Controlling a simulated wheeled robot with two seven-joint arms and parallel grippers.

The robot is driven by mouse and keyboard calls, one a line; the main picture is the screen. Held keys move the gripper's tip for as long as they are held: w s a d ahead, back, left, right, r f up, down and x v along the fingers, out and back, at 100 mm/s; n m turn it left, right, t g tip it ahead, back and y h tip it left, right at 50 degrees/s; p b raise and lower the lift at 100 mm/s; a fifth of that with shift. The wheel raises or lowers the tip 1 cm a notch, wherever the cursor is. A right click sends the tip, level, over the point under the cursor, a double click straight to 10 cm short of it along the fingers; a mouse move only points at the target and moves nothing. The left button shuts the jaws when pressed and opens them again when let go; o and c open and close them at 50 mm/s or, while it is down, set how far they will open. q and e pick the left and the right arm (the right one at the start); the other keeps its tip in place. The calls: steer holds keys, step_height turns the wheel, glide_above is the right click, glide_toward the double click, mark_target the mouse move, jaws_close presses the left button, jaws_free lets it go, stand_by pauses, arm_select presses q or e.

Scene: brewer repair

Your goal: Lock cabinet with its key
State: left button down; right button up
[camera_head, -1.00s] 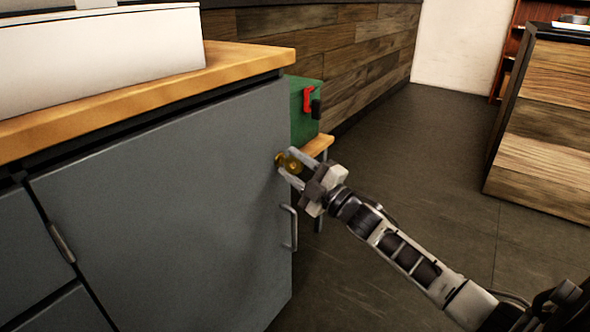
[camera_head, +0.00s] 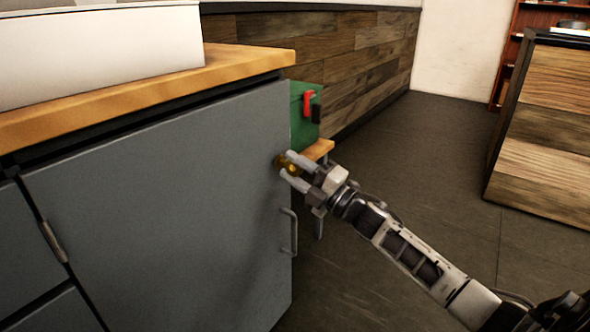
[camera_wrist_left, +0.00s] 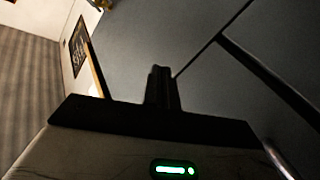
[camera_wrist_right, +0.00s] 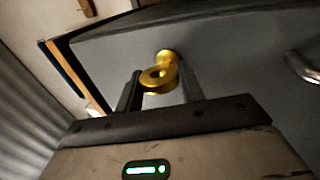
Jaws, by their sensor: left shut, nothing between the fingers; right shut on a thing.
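The grey cabinet door (camera_head: 160,200) fills the left of the head view under a wooden top. A brass key (camera_head: 292,169) is at the brass lock (camera_head: 280,160) near the door's upper right corner. My right gripper (camera_head: 287,165) is shut on the key's ring-shaped head, with a finger on either side. The right wrist view shows the key (camera_wrist_right: 158,79) against the lock (camera_wrist_right: 168,57); its shaft is mostly hidden. My left gripper (camera_wrist_left: 162,75) is shut and empty in front of grey cabinet fronts, and is out of the head view.
A metal door handle (camera_head: 289,231) is just below the lock. A green box (camera_head: 304,125) with a red part stands behind the cabinet's corner on a small wooden surface (camera_head: 318,149). The floor (camera_head: 420,190) to the right is clear up to a wooden counter (camera_head: 540,130).

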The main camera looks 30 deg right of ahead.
arm_select(q)
steer(key=shift+s, duration=0.1)
arm_select(e)
steer(key=o, duration=1)
arm_select(q)
steer(key=shift+a+f+m+g+y+p, duration=0.45)
steer(key=shift+f+y+p, duration=0.2)
steer(key=shift+p, duration=0.8)
arm_select(e)
steer(key=v, duration=1.6)
